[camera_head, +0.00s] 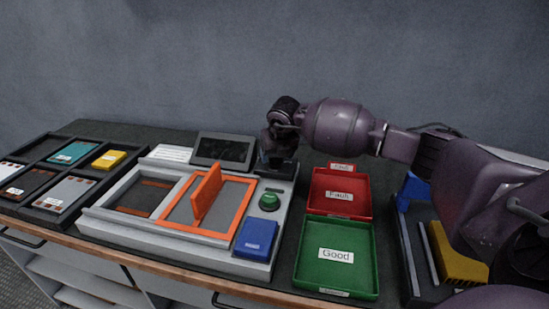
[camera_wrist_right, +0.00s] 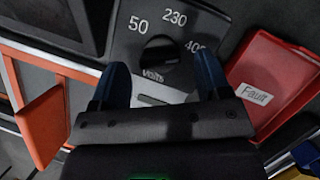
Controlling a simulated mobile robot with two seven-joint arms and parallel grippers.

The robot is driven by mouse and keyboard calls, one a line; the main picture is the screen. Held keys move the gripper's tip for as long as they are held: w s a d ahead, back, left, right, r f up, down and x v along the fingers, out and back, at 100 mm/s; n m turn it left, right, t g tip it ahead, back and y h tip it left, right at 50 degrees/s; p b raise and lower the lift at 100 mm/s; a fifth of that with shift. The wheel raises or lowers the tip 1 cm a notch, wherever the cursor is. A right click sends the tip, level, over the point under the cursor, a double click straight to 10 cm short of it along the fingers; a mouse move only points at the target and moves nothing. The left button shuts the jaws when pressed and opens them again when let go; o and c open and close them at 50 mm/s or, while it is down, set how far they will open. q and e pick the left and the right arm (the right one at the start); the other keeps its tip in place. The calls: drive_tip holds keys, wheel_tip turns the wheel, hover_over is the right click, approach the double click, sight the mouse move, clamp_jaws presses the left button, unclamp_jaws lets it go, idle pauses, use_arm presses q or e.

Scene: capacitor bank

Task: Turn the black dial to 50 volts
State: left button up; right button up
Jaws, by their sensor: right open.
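The black dial (camera_wrist_right: 160,49) shows in the right wrist view on a grey panel marked 50, 230 and 400, with "Volts" below. The 50 is at its upper left, 230 above, 400 at its right. I cannot tell which mark the dial points to. My right gripper (camera_wrist_right: 162,80) is open, its two dark blue fingers on either side below the dial, with nothing between them. In the head view the right gripper (camera_head: 278,153) is over the back right corner of the grey test station (camera_head: 190,240) and hides the dial. My left gripper is not in view.
The station has a dark screen (camera_head: 223,151), a green button (camera_head: 269,202), a blue block (camera_head: 256,237) and an upright orange flap (camera_head: 206,194). A red "Fault" tray (camera_head: 359,210) and green "Good" tray (camera_head: 310,275) stand to its right. A sorting tray (camera_head: 38,207) stands left.

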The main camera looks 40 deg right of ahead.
drive_tip(key=shift+w+d+f, duration=0.1)
drive_tip(key=shift+w+f, duration=0.15)
drive_tip(key=shift+f, duration=0.4)
drive_tip(key=c, duration=0.9)
